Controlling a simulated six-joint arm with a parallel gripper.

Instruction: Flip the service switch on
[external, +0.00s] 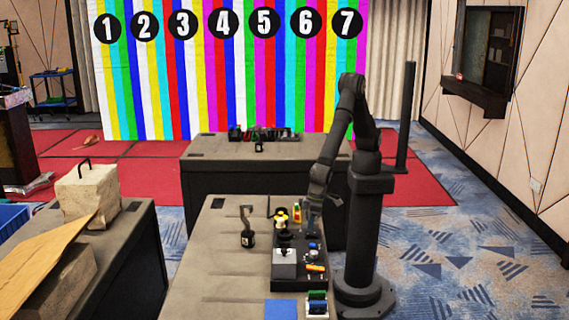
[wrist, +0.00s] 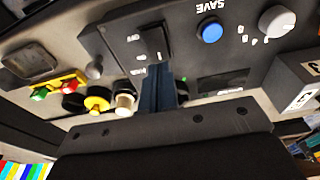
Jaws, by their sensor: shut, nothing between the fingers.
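In the wrist view a black rocker switch (wrist: 153,40) sits on a dark control panel (wrist: 185,62), with an OFF label on its left and a second, unreadable label lower down. Which way the rocker is tipped is not clear. My gripper (wrist: 160,84) is shut and empty, its bluish fingers just below the switch in the picture. Whether they touch the switch I cannot tell. In the external view my gripper (external: 314,222) is low over the far right part of the control panel (external: 284,284); the switch cannot be made out there.
A blue SAVE button (wrist: 210,31) and a pale knob (wrist: 277,21) sit right of the switch. A grey joystick-like knob (wrist: 94,71), a yellow ring (wrist: 97,103) and red-green pieces (wrist: 50,91) are at left. The near table's left part (external: 205,265) is largely clear.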

